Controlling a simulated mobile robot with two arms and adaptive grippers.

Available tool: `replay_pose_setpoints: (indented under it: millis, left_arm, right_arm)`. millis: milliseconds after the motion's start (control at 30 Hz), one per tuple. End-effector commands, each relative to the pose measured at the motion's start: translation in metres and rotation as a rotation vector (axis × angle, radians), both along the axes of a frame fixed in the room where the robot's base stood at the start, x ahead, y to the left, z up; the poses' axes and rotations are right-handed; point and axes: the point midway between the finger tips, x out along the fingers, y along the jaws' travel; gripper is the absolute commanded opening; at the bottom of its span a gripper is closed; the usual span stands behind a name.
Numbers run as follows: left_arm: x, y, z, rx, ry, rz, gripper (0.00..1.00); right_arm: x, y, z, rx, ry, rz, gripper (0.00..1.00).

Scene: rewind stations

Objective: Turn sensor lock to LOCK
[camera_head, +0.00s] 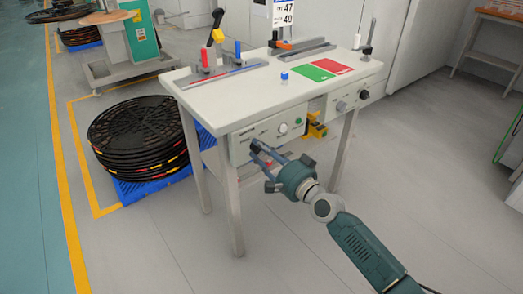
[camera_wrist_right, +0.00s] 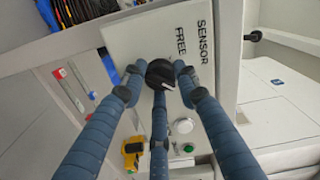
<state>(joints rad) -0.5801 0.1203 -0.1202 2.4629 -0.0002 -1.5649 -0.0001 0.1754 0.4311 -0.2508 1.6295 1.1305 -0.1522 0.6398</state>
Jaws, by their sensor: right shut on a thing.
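The sensor lock is a black round knob (camera_wrist_right: 160,73) with a white mark, on a pale panel (camera_wrist_right: 145,35) printed SENSOR and FREE. The mark shows at the knob's lower right in the right wrist view; FREE is printed above the knob there. No LOCK print is visible. My right gripper (camera_wrist_right: 160,80) has its blue fingers closed around the knob. In the head view my right gripper (camera_head: 260,148) is at the left front control box (camera_head: 272,130) of the white table, and its fingers hide most of the knob. My left gripper is not in view.
A white button (camera_wrist_right: 182,126) and a green button (camera_wrist_right: 188,148) sit near the knob. The table (camera_head: 270,92) carries red and green pads (camera_head: 325,69) and clamps. Black reels (camera_head: 140,130) are stacked on a blue pallet at left. Floor at right front is clear.

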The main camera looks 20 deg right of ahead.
Motion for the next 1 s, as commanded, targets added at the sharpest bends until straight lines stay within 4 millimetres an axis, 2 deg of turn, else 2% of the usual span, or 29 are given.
replay_pose_setpoints:
  millis: [133,667,700,767,1000]
  left_arm:
    - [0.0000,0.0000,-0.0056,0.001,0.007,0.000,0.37]
    - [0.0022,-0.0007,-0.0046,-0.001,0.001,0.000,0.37]
    - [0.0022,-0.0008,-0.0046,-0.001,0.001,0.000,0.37]
    - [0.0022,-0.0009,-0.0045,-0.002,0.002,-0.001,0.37]
    - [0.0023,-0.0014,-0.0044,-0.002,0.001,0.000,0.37]
  right_arm:
    - [-0.0002,0.0005,-0.0004,0.037,0.015,0.001,0.04]
    - [-0.0001,0.0004,-0.0004,0.058,0.022,0.001,0.04]
    - [-0.0001,0.0004,-0.0004,0.057,0.021,0.001,0.36]
    - [-0.0001,0.0003,-0.0004,0.057,0.021,0.001,0.48]
    - [-0.0001,0.0002,-0.0001,0.055,0.020,0.000,0.49]
